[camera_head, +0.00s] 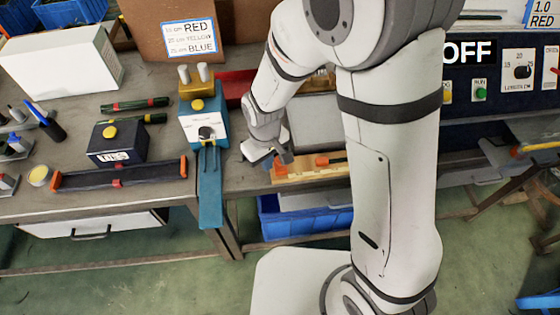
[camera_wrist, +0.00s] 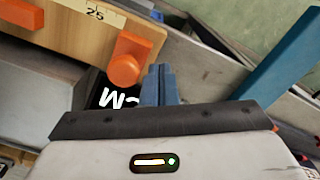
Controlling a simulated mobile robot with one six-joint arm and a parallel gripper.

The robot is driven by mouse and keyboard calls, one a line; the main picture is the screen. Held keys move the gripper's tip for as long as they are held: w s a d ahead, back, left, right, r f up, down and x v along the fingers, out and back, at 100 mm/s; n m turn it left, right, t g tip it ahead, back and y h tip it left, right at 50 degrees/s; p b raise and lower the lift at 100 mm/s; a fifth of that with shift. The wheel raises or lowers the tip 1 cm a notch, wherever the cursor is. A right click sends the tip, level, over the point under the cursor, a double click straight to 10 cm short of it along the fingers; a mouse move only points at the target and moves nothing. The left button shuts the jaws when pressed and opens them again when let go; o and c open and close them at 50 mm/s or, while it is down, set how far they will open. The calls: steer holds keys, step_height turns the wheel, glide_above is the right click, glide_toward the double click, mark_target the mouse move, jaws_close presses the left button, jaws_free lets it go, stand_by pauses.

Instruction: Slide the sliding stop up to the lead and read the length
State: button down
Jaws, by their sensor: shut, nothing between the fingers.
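A light wooden measuring board (camera_head: 297,174) lies at the bench front edge beside my arm in the head view. Its edge also shows at the upper left of the wrist view (camera_wrist: 60,33), with a "25" label. An orange block (camera_wrist: 131,58) sits at the board's end in the wrist view; I cannot tell whether it is the sliding stop. An orange piece (camera_head: 322,161) shows on the board in the head view. My gripper (camera_head: 284,160) is shut and empty near the board's left end; its blue-grey fingertips (camera_wrist: 160,70) appear just right of the orange block. I cannot make out the lead.
A blue and yellow fixture (camera_head: 203,120) stands left of my gripper, with a blue arm (camera_head: 210,190) hanging over the bench edge. A dark box (camera_head: 118,146) and red-ended rail (camera_head: 118,176) lie farther left. A blue bin (camera_head: 290,222) sits below the board.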

steer(key=shift+w+d, duration=0.35)
steer(key=shift+d, duration=1.05)
steer(key=shift+w+d, duration=0.3)
steer(key=shift+d, duration=1.05)
steer(key=shift+w+d, duration=0.35)
steer(key=shift+d, duration=1.05)
steer(key=shift+a, duration=0.25)
steer(key=shift+s+a, duration=0.15)
steer(key=shift+a, duration=0.35)
step_height(320, 180, up, 7)
steer(key=p, duration=0.4)
steer(key=shift+p, duration=0.3)
steer(key=s+d+r+m+t, duration=0.1)
steer(key=s+d+r+m, duration=0.3)
steer(key=d+r, duration=0.4)
steer(key=s+d+r+m+t, duration=0.1)
steer(key=s+d+r+m, duration=0.3)
steer(key=d+r, duration=0.4)
step_height(320, 180, up, 2)
steer(key=shift+s+m+t, duration=0.3)
steer(key=shift+s+t, duration=0.1)
steer(key=shift+s, duration=0.3)
